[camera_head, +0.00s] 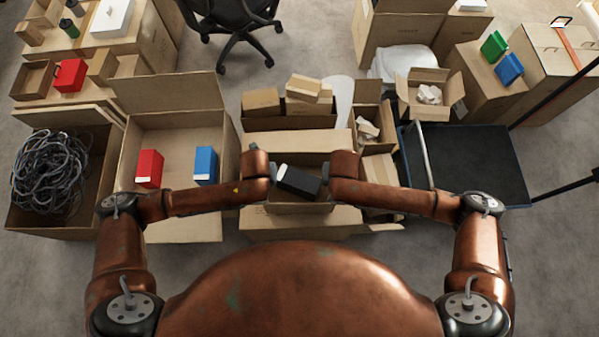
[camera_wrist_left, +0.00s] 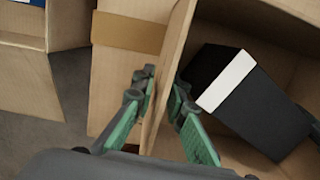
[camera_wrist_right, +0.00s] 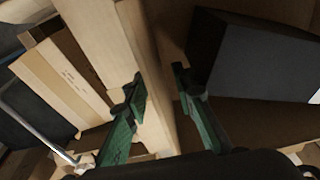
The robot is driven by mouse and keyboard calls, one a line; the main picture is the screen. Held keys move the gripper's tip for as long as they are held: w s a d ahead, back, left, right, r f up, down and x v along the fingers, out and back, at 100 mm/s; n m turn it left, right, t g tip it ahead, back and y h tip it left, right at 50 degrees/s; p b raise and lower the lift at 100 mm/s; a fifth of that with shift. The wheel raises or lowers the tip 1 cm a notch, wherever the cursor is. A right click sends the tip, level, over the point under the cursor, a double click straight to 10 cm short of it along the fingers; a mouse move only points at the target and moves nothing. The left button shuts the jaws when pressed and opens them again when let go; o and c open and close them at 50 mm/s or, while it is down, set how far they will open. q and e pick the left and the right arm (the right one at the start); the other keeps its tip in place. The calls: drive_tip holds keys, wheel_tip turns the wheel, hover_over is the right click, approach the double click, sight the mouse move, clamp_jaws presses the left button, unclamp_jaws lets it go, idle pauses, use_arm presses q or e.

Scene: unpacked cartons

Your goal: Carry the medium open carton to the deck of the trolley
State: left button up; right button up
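The medium open carton (camera_head: 318,206) stands in front of me between my two grippers, with a black box (camera_head: 298,181) tilted inside it. The black box has a white band and also shows in the left wrist view (camera_wrist_left: 262,105). My left gripper (camera_wrist_left: 165,85) straddles the carton's left side wall, one finger outside and one inside. My right gripper (camera_wrist_right: 156,85) straddles the opposite wall the same way. Both look open around the walls, with some gap beside the cardboard. The trolley's dark deck (camera_head: 470,165) is at the right, empty. The carton's underside is hidden.
A large open carton (camera_head: 172,228) with a red box (camera_head: 149,168) and a blue box (camera_head: 205,165) stands at left, beside a carton of cables (camera_head: 50,172). Other open cartons crowd behind and right. The trolley's handle (camera_head: 560,95) rises at the far right.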

drive_tip(key=shift+c, duration=0.5)
clamp_jaws()
drive_tip(key=shift+r, duration=0.1)
idle(0.3)
